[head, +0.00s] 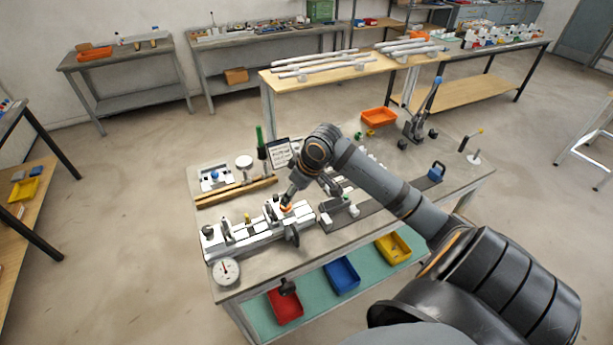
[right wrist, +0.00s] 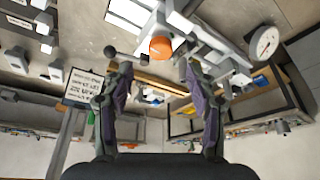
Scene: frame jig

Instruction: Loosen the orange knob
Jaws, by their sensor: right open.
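The orange knob (head: 286,208) sits on the right part of the white jig (head: 250,235) on the workbench. In the right wrist view the knob (right wrist: 160,46) shows just beyond the two fingertips, roughly centred between them. My right gripper (head: 288,197) is at the knob in the head view and hides part of it. In the right wrist view my right gripper (right wrist: 154,67) is open, with a wide gap and nothing held. I cannot tell the exact distance between fingers and knob. My left gripper is not in view.
A dial gauge (head: 226,271) lies at the bench's near left corner. A green-topped post (head: 261,145) and a written sign (head: 280,152) stand behind the jig. A dark rail (head: 385,202) lies under my right arm. Red, blue and yellow bins (head: 342,276) stand on the lower shelf.

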